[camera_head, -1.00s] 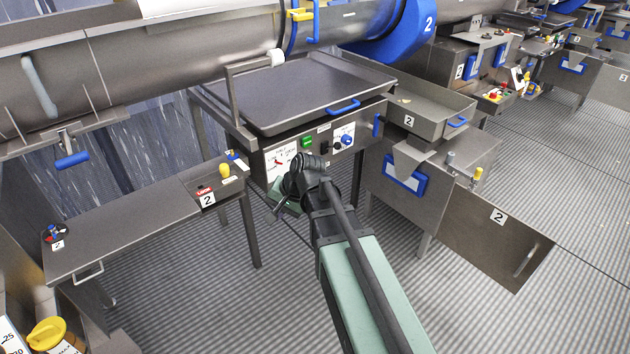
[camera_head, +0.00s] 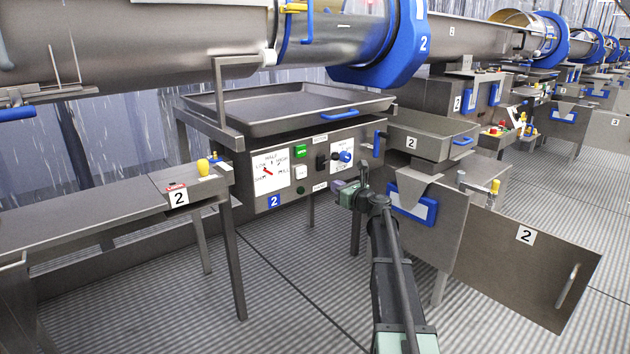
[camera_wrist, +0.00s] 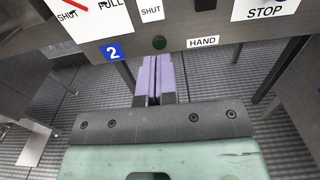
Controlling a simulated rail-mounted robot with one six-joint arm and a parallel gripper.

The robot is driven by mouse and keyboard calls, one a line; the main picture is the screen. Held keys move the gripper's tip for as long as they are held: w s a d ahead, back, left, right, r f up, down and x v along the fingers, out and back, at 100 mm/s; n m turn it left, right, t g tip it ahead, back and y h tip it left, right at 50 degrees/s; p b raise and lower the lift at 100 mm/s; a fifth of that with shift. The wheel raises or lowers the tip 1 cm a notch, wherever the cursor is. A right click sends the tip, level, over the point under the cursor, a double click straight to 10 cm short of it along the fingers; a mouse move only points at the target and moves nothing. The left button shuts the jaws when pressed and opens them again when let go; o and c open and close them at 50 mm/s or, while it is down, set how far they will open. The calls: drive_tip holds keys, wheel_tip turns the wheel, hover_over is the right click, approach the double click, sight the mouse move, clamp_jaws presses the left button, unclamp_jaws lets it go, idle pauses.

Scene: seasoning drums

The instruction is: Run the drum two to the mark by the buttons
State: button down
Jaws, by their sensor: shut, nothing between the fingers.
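Drum two is a long metal drum (camera_head: 130,40) with a blue ring (camera_head: 385,55) marked 2, high over a flat tray (camera_head: 290,108). Below the tray is the control panel (camera_head: 325,145). On it are a white card with a red pointer (camera_head: 268,172), a green button (camera_head: 300,151), a white button (camera_head: 300,172), a dark green button (camera_head: 303,189), a black switch (camera_head: 320,162) and a blue knob (camera_head: 346,156). My gripper (camera_head: 342,187) is shut and empty at the panel's lower edge. In the wrist view its purple fingertips (camera_wrist: 157,60) lie just below the dark green button (camera_wrist: 159,42); contact is unclear.
A metal bench (camera_head: 90,215) with a yellow knob (camera_head: 203,167) stands at left. A side tray (camera_head: 430,130) and an outward-standing panel (camera_head: 520,265) marked 2 are at right. Ribbed floor (camera_head: 270,300) is open in front.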

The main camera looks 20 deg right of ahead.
drive_tip(key=x, duration=1.4)
drive_tip(key=shift+s+a, duration=0.1)
drive_tip(key=shift+x, duration=0.8)
drive_tip(key=shift+r, duration=0.3)
drive_tip(key=shift+w, duration=0.4)
drive_tip(key=shift+r, duration=0.1)
idle(1.8)
drive_tip(key=shift+s, duration=0.6)
approach(306, 170)
drive_tip(key=v, duration=0.5)
drive_tip(key=shift+s+d, duration=0.15)
drive_tip(key=shift+d, duration=0.25)
